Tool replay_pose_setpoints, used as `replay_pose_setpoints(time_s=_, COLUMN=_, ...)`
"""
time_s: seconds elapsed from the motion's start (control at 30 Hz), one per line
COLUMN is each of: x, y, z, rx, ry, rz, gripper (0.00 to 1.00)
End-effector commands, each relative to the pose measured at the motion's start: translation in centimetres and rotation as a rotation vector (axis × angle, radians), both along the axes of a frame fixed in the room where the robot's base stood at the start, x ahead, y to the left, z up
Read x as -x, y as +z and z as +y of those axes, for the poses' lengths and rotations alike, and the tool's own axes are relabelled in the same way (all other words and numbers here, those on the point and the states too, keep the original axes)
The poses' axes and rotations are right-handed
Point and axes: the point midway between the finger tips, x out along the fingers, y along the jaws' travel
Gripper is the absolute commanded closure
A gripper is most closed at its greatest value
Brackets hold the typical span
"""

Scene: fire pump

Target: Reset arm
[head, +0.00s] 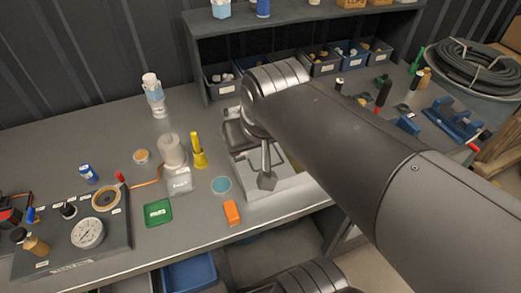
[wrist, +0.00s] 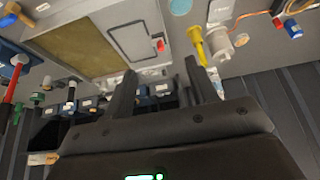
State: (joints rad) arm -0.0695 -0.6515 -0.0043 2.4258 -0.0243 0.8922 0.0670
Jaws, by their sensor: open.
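My gripper (wrist: 160,75) shows in the wrist view with its two dark fingers spread apart. Nothing is between them. They point over a light grey box (wrist: 125,18) with a brownish panel, seen upside down from this view. In the head view my arm reaches from the lower right to the middle of the bench, above the same grey box (head: 292,188). The arm hides much of the box, and I cannot clearly make out the fingers there.
On the bench (head: 120,130) left of the box are a yellow tool (head: 198,152), a clear container (head: 179,181), an orange block (head: 232,212), a green tray (head: 158,212) and a gauge panel (head: 88,233). A shelf (head: 295,27) with bins stands behind. A blue vise (head: 453,120) is at right.

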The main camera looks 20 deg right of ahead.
Motion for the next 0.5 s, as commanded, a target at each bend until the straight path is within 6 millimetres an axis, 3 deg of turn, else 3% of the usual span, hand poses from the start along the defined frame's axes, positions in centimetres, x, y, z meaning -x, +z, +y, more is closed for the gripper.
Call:
replay_pose_setpoints(time_s=0.1, x=2.1, y=-0.8, z=-1.0, rx=0.006, ry=-0.011, rz=-0.013, gripper=0.47)
replay_pose_setpoints(time_s=0.2, x=2.8, y=-1.1, z=-1.3, rx=0.008, ry=-0.012, rz=-0.017, gripper=0.47)
replay_pose_setpoints(time_s=0.5, x=3.0, y=-1.3, z=-1.4, rx=0.01, ry=-0.011, rz=-0.016, gripper=0.47)
